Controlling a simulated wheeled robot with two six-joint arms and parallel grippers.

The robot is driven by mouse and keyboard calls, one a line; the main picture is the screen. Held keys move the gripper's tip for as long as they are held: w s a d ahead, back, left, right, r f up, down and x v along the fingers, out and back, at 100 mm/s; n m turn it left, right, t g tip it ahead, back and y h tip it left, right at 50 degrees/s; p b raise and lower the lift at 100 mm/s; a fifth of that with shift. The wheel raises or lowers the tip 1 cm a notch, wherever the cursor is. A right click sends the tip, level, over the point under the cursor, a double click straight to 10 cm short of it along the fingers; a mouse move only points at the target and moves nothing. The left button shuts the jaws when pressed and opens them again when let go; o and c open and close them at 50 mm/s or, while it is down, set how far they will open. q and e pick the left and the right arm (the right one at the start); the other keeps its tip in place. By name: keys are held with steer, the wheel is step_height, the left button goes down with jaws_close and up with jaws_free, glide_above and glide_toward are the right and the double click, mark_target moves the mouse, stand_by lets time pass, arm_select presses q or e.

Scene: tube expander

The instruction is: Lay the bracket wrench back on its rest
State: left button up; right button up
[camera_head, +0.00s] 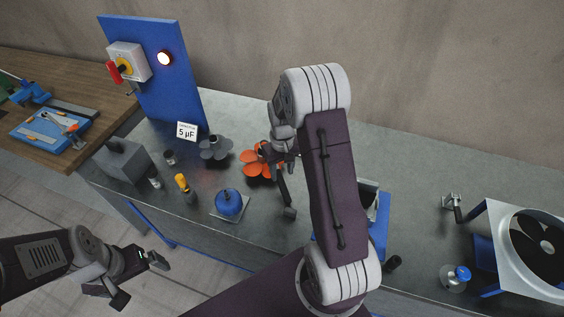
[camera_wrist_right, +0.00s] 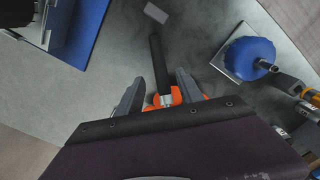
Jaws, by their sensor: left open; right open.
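A dark bar-shaped tool that looks like the bracket wrench (camera_head: 284,188) is below my right gripper (camera_head: 284,160), beside the orange fan wheel (camera_head: 256,167). In the right wrist view the dark bar (camera_wrist_right: 159,62) runs between the open fingers of my right gripper (camera_wrist_right: 160,88), with a gap on each side. Its near end has a pale metal part over the orange wheel. A small grey block (camera_head: 289,213), perhaps the rest, is at the bar's far end; it also shows in the wrist view (camera_wrist_right: 156,13). My left gripper (camera_head: 139,279) is open and empty, off the bench's front edge.
A blue knob-topped part on a square plate (camera_head: 229,203), a grey fan wheel (camera_head: 215,147) and a yellow-handled tool (camera_head: 186,188) stand left of the wrench. A blue panel with a lit lamp (camera_head: 165,59) stands behind. A framed fan (camera_head: 538,243) is far right.

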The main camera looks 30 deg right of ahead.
step_height(320, 180, up, 7)
steer(key=s+a+f+t, duration=0.1)
steer(key=s+a, duration=0.9)
steer(key=s, duration=0.3)
steer(key=shift+s+a+f+n, duration=0.25)
steer(key=shift+s+a+n, duration=0.05)
steer(key=shift+a, duration=0.1)
steer(key=shift+s, duration=0.1)
steer(key=shift+o, duration=0.5)
